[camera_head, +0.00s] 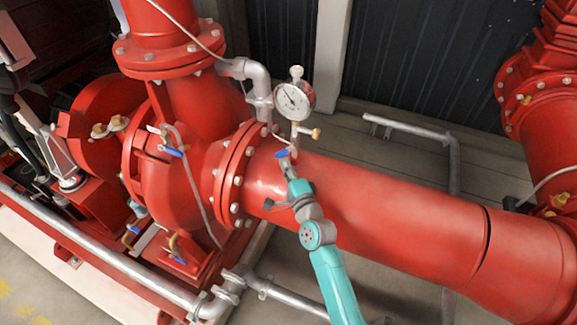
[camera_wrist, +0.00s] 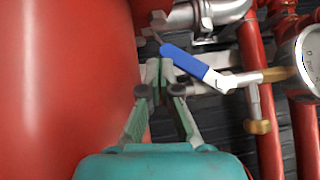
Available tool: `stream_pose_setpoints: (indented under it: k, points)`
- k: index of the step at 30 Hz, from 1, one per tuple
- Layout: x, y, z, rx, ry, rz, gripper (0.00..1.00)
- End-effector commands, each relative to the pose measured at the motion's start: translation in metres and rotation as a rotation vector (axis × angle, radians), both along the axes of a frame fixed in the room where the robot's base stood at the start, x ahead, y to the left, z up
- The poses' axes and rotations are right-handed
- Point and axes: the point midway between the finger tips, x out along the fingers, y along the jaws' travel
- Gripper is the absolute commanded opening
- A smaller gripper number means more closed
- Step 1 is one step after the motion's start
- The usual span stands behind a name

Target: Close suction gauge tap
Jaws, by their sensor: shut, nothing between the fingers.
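The suction gauge (camera_head: 293,99), round and white-faced, stands on a fitting above the big red pipe. It is cut off at the right edge of the wrist view (camera_wrist: 309,62). Below it is the tap's blue lever (camera_head: 282,153). In the wrist view the blue lever (camera_wrist: 185,61) slants from upper left down to a silver valve body (camera_wrist: 228,83). My gripper (camera_head: 286,164) is at the lever, with the arm reaching up from below. In the wrist view my gripper (camera_wrist: 159,75) is shut and empty, its fingertips just beside the lever's free end. I cannot tell whether they touch.
The red suction pipe (camera_head: 390,205) runs under my arm to the right. A brass knob (camera_head: 316,133) sticks out right of the gauge stem; a brass fitting (camera_wrist: 257,126) hangs below the valve. A grey pipe (camera_head: 252,75) is behind the gauge. Another blue-handled valve (camera_head: 172,151) is on the pump.

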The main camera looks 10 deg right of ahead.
Motion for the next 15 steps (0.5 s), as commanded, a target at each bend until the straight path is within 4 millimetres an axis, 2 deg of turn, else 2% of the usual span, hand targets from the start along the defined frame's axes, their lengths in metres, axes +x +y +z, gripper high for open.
stream_pose_setpoints:
  k: [15]
  points:
    - [0.017, 0.022, 0.01, 0.022, -0.014, -0.003, 0.0]
